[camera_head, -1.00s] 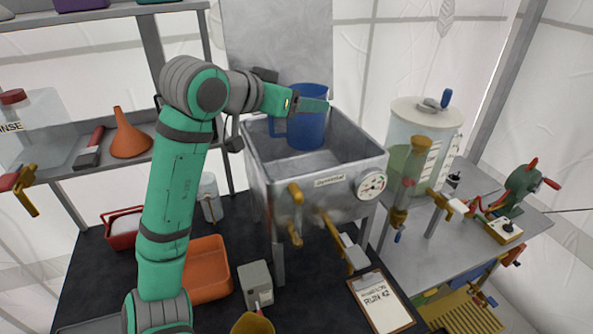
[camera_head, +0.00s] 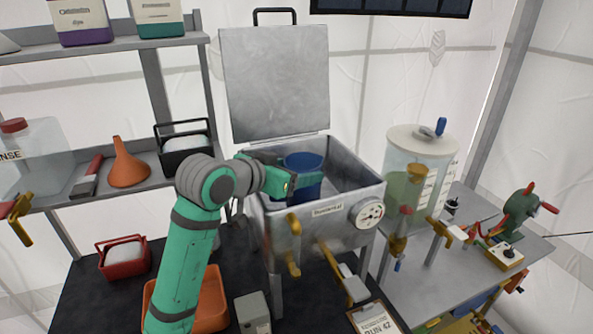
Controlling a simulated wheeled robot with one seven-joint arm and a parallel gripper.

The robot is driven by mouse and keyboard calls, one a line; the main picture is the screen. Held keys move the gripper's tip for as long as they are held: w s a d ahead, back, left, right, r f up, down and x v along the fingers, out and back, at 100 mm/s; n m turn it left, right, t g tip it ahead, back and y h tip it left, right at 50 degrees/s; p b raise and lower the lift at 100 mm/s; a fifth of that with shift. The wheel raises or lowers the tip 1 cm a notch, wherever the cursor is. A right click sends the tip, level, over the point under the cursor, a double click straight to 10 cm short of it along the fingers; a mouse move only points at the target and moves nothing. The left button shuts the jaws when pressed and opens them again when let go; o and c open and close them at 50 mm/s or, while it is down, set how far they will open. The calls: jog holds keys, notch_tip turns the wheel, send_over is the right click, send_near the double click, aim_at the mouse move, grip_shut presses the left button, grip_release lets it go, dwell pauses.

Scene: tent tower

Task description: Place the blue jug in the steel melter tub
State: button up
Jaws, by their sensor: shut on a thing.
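The blue jug (camera_head: 303,163) is inside the open steel melter tub (camera_head: 341,222), with its upper part showing above the front wall. Its base is hidden by the wall and my gripper, so I cannot tell whether it touches the tub floor. My gripper (camera_head: 312,181) reaches over the tub's left front rim and is shut on the jug. The jug looks about upright. The tub's lid (camera_head: 276,85) stands raised at the back.
A dial gauge (camera_head: 367,213) and brass valves (camera_head: 292,262) project from the tub's front. A clear tank (camera_head: 418,160) stands close on the right. Shelves with an orange funnel (camera_head: 129,163) are at left. An orange bin (camera_head: 207,303) lies below.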

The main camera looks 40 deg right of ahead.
jog(key=shift+f, duration=0.55)
jog(key=o, duration=1.6)
jog(key=v, duration=0.6)
jog(key=r+v, duration=0.1)
jog(key=v, duration=0.5)
jog(key=shift+r, duration=0.1)
jog(key=shift+a, duration=0.1)
